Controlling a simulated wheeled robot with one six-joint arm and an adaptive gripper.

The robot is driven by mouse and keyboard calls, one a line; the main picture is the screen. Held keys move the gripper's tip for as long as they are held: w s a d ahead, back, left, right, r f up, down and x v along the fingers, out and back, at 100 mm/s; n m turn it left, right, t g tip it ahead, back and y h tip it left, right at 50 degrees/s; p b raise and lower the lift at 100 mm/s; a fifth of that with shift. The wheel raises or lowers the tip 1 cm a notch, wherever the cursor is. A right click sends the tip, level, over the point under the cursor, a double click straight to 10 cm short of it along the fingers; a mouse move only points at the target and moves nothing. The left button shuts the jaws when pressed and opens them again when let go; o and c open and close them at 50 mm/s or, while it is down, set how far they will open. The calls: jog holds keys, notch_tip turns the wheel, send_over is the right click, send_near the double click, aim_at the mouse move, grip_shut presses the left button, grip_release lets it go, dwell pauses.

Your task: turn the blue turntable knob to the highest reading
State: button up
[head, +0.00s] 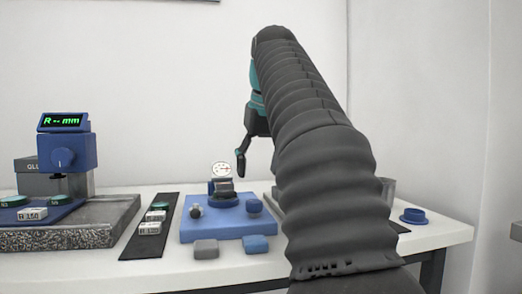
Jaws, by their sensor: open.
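The blue flatness fixture (228,231) sits on the white table in the middle of the head view. A blue knob (254,206) stands on its right side; I take this as the turntable knob. A dark round part (223,189) sits at its centre, and a white dial gauge (221,169) rises above it. The dial's reading is too small to make out. My gripper (241,161) hangs above and behind the knob, apart from it. It is open and empty, with one dark finger clearly visible; the other is hidden.
A blue instrument (67,151) with a green display stands on a granite slab (104,224) at left. A black strip (137,243) holds small labelled blocks. Grey (206,249) and blue (256,244) blocks lie in front. A blue ring (413,216) lies right. My arm hides the table behind it.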

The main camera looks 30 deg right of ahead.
jog(key=shift+v, duration=1.85)
